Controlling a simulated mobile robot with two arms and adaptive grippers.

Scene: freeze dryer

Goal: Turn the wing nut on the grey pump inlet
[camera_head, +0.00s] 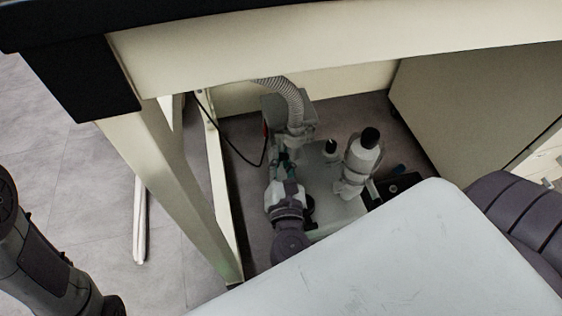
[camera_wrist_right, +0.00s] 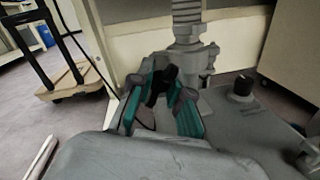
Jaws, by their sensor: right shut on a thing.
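The grey pump (camera_head: 325,175) stands on the floor under the table. Its inlet (camera_head: 297,128) joins a ribbed hose at the back left of the pump. In the right wrist view the grey inlet fitting (camera_wrist_right: 187,62) stands upright just beyond the fingers. My right gripper (camera_head: 284,160) reaches down to the inlet's near side. It also shows in the right wrist view (camera_wrist_right: 162,84), with teal pads and dark fingertips drawn close together, shut at the fitting's left front. The wing nut is hidden between the fingertips. My left gripper is out of view.
The ribbed hose (camera_head: 284,95) rises behind the inlet. A table leg (camera_head: 165,185) stands to the left and the table edge (camera_head: 330,45) crosses above. A white bottle-like filter (camera_head: 361,155) stands on the pump's right. A beige cabinet (camera_head: 470,95) closes the right side.

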